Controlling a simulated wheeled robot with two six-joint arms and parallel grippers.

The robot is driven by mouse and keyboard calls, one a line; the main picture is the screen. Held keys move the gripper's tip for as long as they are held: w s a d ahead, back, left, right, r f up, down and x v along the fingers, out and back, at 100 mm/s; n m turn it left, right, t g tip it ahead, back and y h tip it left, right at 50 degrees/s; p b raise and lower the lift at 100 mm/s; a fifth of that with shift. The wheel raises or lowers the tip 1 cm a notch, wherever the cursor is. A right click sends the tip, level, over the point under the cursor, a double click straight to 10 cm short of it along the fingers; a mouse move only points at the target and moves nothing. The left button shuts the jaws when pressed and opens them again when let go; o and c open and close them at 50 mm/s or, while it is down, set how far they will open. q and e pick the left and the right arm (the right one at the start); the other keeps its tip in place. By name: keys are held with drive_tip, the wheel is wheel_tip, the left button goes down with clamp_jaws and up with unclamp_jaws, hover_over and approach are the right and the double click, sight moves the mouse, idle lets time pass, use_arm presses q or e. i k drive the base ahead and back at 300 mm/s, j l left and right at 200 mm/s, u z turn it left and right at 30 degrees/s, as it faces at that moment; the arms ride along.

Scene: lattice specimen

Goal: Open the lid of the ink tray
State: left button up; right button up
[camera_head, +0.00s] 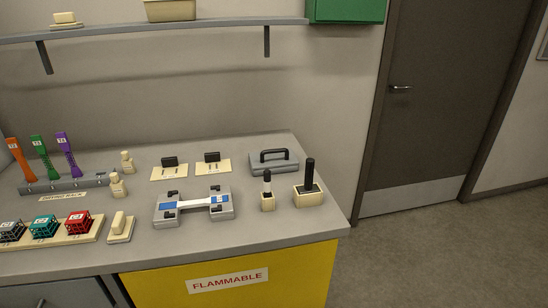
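A flat grey case with a black arched handle, which looks like the ink tray (287,168), sits at the back right of the bench. Its lid (258,161) appears to be down, with the handle (274,154) on top. The inside of the tray is hidden. Neither of my grippers is in view, and nothing touches the tray.
A black upright handle in a cream block (309,193) and a black-topped stick in a holder (267,196) stand in front of the tray. Two cream plates with black blocks (212,166) lie to its left. The grey two-ended fixture (166,210) is front left.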

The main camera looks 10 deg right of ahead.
sight(282, 156)
drive_tip(key=i+l, duration=0.65)
drive_tip(key=l, duration=0.15)
